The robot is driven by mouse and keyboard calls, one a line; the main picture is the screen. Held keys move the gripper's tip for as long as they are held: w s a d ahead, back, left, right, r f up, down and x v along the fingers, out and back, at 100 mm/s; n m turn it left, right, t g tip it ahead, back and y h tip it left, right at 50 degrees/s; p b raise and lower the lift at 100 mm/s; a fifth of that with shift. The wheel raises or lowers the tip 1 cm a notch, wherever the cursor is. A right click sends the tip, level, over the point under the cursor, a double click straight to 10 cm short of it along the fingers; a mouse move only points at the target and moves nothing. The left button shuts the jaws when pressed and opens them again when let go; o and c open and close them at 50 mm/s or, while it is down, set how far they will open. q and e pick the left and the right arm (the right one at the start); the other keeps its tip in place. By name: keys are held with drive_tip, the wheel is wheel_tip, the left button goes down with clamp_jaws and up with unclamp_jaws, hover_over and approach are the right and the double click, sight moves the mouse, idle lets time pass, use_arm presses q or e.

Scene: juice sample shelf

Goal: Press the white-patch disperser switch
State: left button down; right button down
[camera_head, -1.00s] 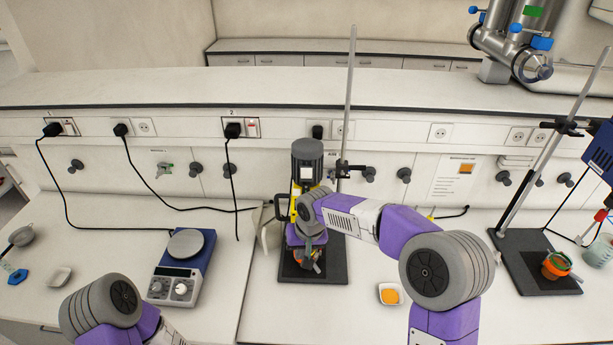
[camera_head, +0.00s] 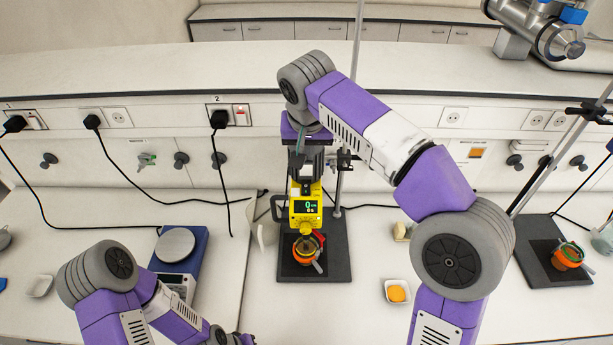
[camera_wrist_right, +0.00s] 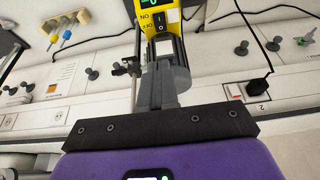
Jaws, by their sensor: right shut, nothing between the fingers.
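The yellow disperser (camera_head: 306,207) stands upright on a stand, with a lit green display that seems to read 0. In the right wrist view its yellow panel (camera_wrist_right: 144,20) is at the top edge, partly cut off, with a black rocker switch (camera_wrist_right: 158,23) and a white patch (camera_wrist_right: 173,15) beside it. My right gripper (camera_head: 307,160) is above the display, against the grey motor in the picture. Its fingers (camera_wrist_right: 162,78) are shut and empty, pointing toward the panel; I cannot tell whether they touch. My left arm is at the bottom left; its fingers are not shown.
An orange-red beaker (camera_head: 306,249) sits under the disperser on a dark base plate (camera_head: 336,264). A metal rod rises behind it. Another stand holds an orange beaker (camera_head: 567,256).

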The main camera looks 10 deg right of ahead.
sight(308, 185)
drive_tip(key=x, duration=1.4)
drive_tip(key=shift+s+a+f+p, duration=0.15)
drive_tip(key=shift+s+f+p, duration=0.05)
drive_tip(key=shift+f+p, duration=0.15)
